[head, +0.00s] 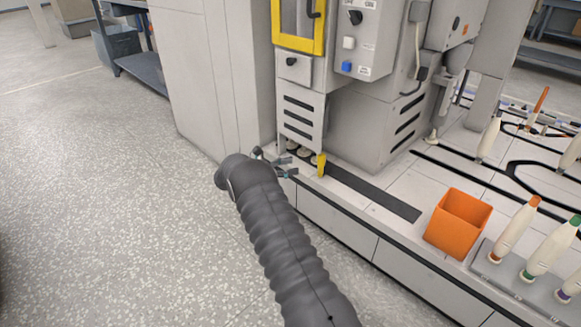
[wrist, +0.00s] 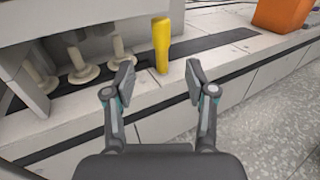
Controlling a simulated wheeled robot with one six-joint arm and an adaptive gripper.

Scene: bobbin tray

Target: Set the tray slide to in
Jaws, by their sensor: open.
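An upright yellow handle (head: 321,164) stands at the front edge of the white bench, by the left end of a dark strip (head: 375,192). I take it for the tray slide's handle. In the wrist view the yellow handle (wrist: 161,42) shows ahead, between the two fingertips but beyond them. My gripper (wrist: 160,80) is open and empty, apart from the handle. In the head view my gripper (head: 276,166) is just left of the handle, partly hidden by my arm. Pale bobbins on pegs (wrist: 82,66) stand left of the handle, under the machine.
The grey machine (head: 300,118) with a yellow-framed window rises behind the handle. An orange bin (head: 458,222) stands on the bench to the right, beside several bobbins with coloured tips (head: 513,232). The floor (head: 110,210) left of the bench is clear.

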